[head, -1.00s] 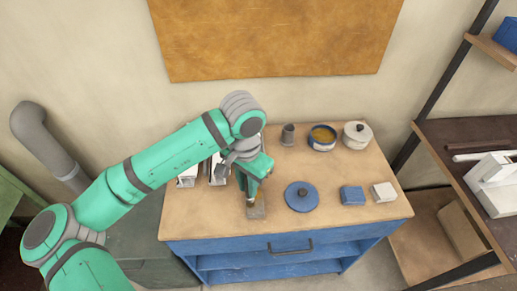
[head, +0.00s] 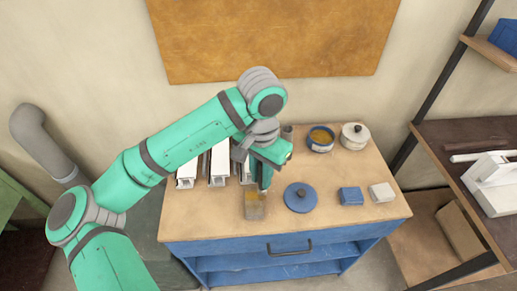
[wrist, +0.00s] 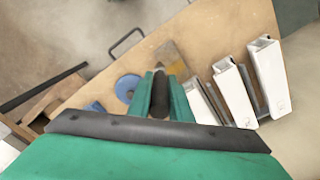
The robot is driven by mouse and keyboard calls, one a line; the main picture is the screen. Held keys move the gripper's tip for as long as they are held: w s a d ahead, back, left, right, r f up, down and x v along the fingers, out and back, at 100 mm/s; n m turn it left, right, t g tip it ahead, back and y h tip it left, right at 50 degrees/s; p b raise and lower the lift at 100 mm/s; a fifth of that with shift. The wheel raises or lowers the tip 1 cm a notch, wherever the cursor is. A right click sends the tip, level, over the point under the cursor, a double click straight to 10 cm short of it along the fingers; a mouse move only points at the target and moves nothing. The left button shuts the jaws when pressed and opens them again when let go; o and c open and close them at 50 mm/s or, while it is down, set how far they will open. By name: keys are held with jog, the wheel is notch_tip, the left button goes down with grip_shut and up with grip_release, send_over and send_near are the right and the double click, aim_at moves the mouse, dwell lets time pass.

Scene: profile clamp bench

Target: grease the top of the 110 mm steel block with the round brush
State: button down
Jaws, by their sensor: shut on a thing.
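The steel block (head: 255,207) lies at the front of the bench, left of the blue lid. Its top looks yellowish, as if coated with grease; it also shows in the wrist view (wrist: 171,60). My gripper (head: 265,184) is behind and slightly right of the block in the head view. In the wrist view, its green fingers (wrist: 160,88) are shut on a dark round handle, the round brush (wrist: 159,97). The brush's bristles are hidden.
The blue lid (head: 301,198), a blue block (head: 351,195) and a white block (head: 382,192) lie along the front right. A lidded white pot (head: 355,138) and a partly hidden grey cup (head: 288,130) stand behind. White profiles (head: 218,168) stand at left. The front left is clear.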

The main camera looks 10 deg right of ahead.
jog(key=shift+a+r, duration=0.15)
jog(key=shift+r, duration=0.7)
jog(key=shift+s+d+r, duration=0.2)
jog(key=shift+d+r, duration=0.05)
jog(key=shift+r, duration=0.25)
jog(key=shift+w+a, duration=0.1)
